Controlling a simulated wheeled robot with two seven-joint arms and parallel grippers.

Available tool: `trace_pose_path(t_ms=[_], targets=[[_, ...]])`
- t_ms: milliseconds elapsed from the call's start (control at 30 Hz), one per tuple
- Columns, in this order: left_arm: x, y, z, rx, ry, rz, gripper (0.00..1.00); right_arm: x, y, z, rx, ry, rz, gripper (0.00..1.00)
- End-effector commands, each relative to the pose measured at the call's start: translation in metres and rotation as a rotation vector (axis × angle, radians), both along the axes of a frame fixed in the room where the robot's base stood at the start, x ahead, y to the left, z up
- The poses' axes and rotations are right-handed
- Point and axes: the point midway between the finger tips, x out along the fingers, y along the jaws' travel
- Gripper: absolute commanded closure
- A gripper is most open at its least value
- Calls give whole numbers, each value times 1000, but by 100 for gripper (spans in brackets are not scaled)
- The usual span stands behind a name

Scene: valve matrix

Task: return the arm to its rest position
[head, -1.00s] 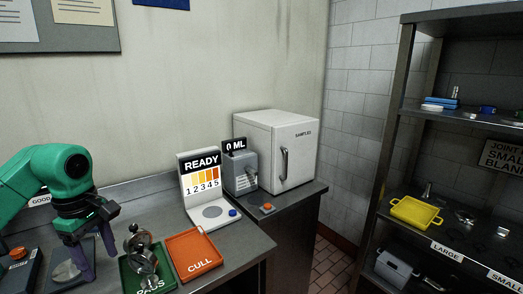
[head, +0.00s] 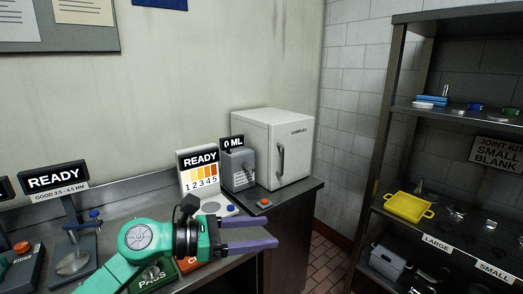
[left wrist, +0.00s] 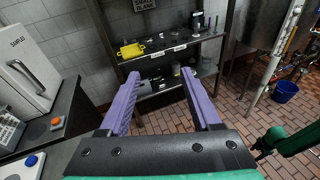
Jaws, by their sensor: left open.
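My left gripper (head: 262,233) reaches in over the bench front with its two purple fingers pointing right, level and apart. It is open and empty, and it also shows in the left wrist view (left wrist: 160,82) with nothing between the fingers. My green left arm covers much of the green PASS tray (head: 152,277) and the orange CULL tray (head: 188,265). A green arm with a dark end (left wrist: 264,147) shows at the lower right of the left wrist view. It looks like my right arm, and its jaws cannot be made out.
A READY colour panel (head: 198,170), a 0 ML unit (head: 239,168) and a white sample fridge (head: 272,150) stand behind the gripper. A gauge stand (head: 72,240) is at left. A shelf rack (head: 384,130) with a yellow tray (head: 409,207) stands right, beyond open floor.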

Motion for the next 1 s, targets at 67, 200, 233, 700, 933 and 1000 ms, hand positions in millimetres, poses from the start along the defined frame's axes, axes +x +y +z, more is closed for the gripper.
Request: trace_pose_path(t_ms=[67, 200, 233, 700, 933, 1000], targets=[[6, -4, 40, -427, 219, 133, 35, 1, 0, 0, -1, -1, 0, 39], [48, 76, 43, -1153, 737, 474, 35, 6, -2, 1, -2, -9, 1, 39], [55, 100, 26, -1297, 859, 563, 35, 7, -2, 1, -3, -10, 1, 39], [-73, 228, -252, 1951, -1535, -1462, 35, 8, -3, 1, -3, -13, 1, 39], [-160, 224, -301, 1595, -1270, -1438, 35, 9, -3, 1, -3, -14, 1, 39], [-179, 222, -314, 1515, -1210, -1436, 35, 9, -2, 1, -3, -14, 1, 39]])
